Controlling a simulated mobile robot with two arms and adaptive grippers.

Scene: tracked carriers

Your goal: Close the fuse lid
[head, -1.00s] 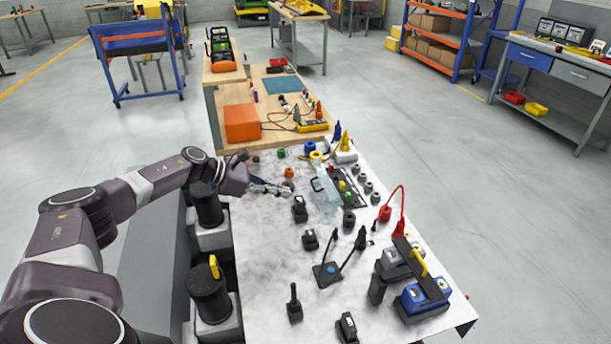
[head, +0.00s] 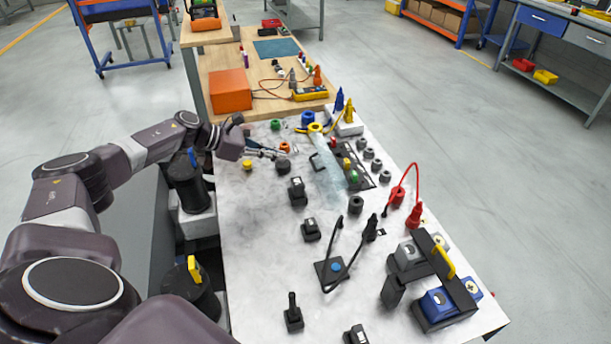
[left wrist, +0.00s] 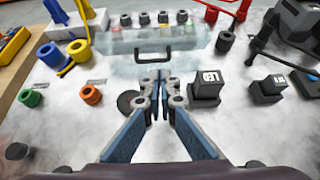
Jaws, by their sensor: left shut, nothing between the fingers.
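The fuse lid (head: 332,187) is a clear pane with a black handle (head: 317,162), beside a dark fuse strip (head: 358,174) with red, yellow and green parts. In the left wrist view the lid (left wrist: 185,42) lies ahead of my gripper, its handle (left wrist: 153,57) on the near side. I cannot tell its exact tilt. My left gripper (head: 274,154) is left of the handle, apart from it. In the left wrist view its blue-grey fingers (left wrist: 160,92) are together and empty, pointing towards the handle. My right gripper is not in view.
A dark round knob (head: 283,166) and an orange ring (head: 285,147) are close to my left fingers. Black blocks (head: 297,190) stand nearer the front. Grey cylinders (head: 369,153) line the right side. A red cable (head: 405,171) arches at the right edge.

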